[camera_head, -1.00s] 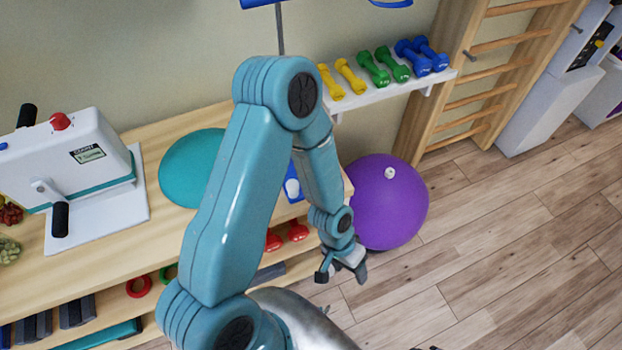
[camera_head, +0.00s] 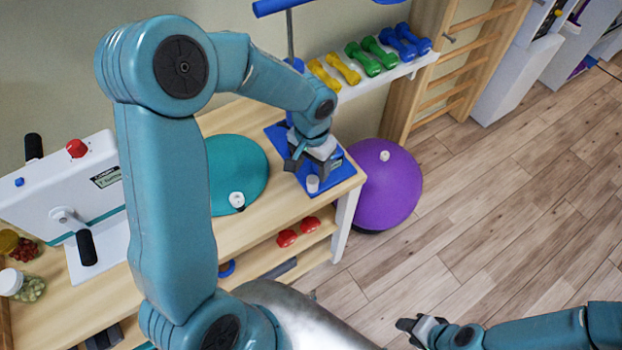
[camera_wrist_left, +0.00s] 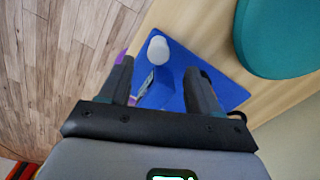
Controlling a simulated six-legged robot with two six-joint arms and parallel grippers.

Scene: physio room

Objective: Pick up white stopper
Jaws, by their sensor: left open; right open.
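A small white cylinder (camera_head: 312,184), which looks like the white stopper, stands on the front part of a blue base (camera_head: 333,160) at the right end of the wooden bench. It also shows in the left wrist view (camera_wrist_left: 158,50), just beyond and between the fingertips. My left gripper (camera_head: 306,170) is open above the blue base, close to the cylinder and apart from it. The left wrist view shows the open jaws (camera_wrist_left: 158,70) with nothing held. My right gripper (camera_head: 408,326) is open and empty over the floor at lower right.
Another small white piece (camera_head: 385,156) sits on the purple ball (camera_head: 385,190) beside the bench. A white-topped piece (camera_head: 237,200) is at the teal disc's (camera_head: 238,165) front edge. A dumbbell shelf (camera_head: 390,75) runs along the wall behind. Wooden floor (camera_head: 510,200) is clear at right.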

